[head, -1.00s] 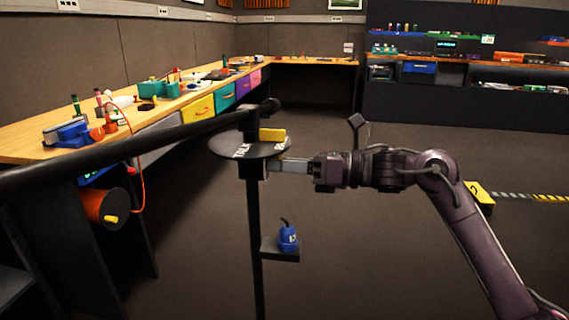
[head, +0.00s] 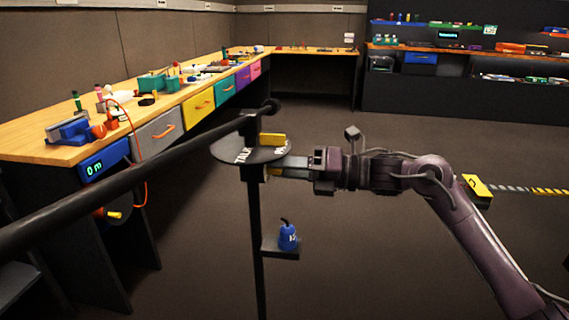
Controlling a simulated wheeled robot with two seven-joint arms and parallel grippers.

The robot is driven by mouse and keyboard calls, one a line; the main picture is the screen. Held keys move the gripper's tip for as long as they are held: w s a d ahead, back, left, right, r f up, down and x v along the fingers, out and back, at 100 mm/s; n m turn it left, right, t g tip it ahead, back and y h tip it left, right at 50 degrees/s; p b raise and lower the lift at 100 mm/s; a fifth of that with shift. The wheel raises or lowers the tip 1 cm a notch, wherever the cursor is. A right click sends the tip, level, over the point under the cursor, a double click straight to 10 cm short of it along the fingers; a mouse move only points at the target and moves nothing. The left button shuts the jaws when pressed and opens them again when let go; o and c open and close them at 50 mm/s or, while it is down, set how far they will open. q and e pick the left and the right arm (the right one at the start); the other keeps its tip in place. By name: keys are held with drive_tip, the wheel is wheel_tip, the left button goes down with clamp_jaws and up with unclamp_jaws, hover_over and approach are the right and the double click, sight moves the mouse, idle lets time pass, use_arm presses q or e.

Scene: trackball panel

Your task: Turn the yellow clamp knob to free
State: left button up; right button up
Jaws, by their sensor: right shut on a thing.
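The yellow clamp knob (head: 272,139) shows as a short yellow bar above a dark round plate (head: 228,152) with white lettering, partly unreadable. The plate sits near the top of a thin black post (head: 256,220). My right gripper (head: 274,171) comes in from the right, level, with its fingers just under the plate's right edge, beside the post. It is shut on the knob's lower part; a small yellow bit shows at the fingertips, and the plate hides some of the grip. My left gripper is not in view.
A long black bar (head: 130,190) slopes from the post top to the lower left. A small shelf (head: 283,253) on the post carries a blue object (head: 288,237). A cluttered wooden bench (head: 40,135) with coloured drawers runs along the left.

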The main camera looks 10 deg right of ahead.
idle(0.5)
drive_tip(key=o, duration=1)
drive_tip(key=shift+w, duration=0.1)
drive_tip(key=shift+d, duration=0.1)
